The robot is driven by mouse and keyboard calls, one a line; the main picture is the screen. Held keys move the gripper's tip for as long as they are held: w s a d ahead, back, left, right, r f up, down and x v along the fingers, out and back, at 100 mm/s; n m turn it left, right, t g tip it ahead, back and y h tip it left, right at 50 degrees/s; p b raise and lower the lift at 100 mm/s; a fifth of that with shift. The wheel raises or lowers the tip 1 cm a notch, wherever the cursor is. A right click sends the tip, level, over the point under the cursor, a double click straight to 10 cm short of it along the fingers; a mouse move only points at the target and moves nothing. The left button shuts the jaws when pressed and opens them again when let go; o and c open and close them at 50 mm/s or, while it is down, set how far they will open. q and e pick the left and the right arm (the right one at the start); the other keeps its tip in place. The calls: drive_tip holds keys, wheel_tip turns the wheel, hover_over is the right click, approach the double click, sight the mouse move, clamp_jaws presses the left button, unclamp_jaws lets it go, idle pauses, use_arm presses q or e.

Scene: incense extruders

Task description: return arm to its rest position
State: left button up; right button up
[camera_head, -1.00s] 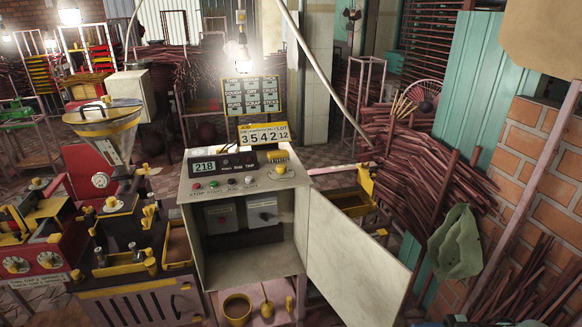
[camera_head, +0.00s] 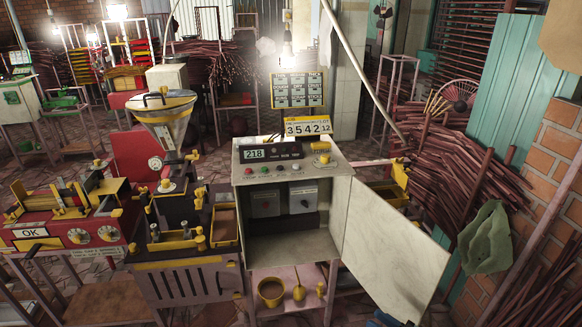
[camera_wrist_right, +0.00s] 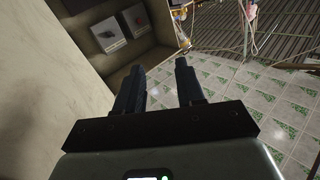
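My right gripper (camera_wrist_right: 159,68) shows in the right wrist view with its two dark fingers apart and nothing between them. It is beside the pale panel of the control cabinet's open door (camera_wrist_right: 35,100), with the cabinet's dark inside beyond. In the head view only a small dark part of my right gripper (camera_head: 386,319) shows at the bottom edge, below the open cabinet door (camera_head: 390,250). My left arm and gripper are in no view.
The control cabinet (camera_head: 250,200) stands in the middle, its door swung out to the right. A hopper machine (camera_head: 165,115) and a red machine (camera_head: 70,230) stand to the left. Stick piles (camera_head: 455,165) and a green cloth (camera_head: 486,238) are at the right. Tiled floor (camera_wrist_right: 230,95) is clear.

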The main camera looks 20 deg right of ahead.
drive_tip(key=s+a+f+m+g+h+p, duration=0.1)
drive_tip(key=s+a+f+m+g+h, duration=0.25)
drive_tip(key=a+f, duration=0.45)
drive_tip(key=s+a+f+m+g+h+p, duration=0.1)
drive_tip(key=s+a+f+m+g+h, duration=0.2)
drive_tip(key=a+f, duration=0.5)
use_arm(q)
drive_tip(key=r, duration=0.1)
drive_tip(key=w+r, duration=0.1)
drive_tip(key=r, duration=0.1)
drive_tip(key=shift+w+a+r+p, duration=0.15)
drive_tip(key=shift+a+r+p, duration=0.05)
drive_tip(key=shift+p, duration=0.15)
use_arm(e)
drive_tip(key=s+a+f+g, duration=0.1)
drive_tip(key=s+a+g, duration=0.2)
drive_tip(key=s, duration=0.3)
drive_tip(key=s+a+f+m+g, duration=0.1)
drive_tip(key=s+a+f+g, duration=0.1)
drive_tip(key=s, duration=0.5)
drive_tip(key=s+a+f+m+g, duration=0.1)
drive_tip(key=s+a+g, duration=0.3)
drive_tip(key=s, duration=0.3)
drive_tip(key=shift+a+f+g+y, duration=0.3)
drive_tip(key=shift+f+g+y, duration=0.05)
drive_tip(key=shift+g, duration=0.2)
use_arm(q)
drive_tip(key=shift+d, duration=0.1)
use_arm(e)
drive_tip(key=shift+d, duration=0.1)
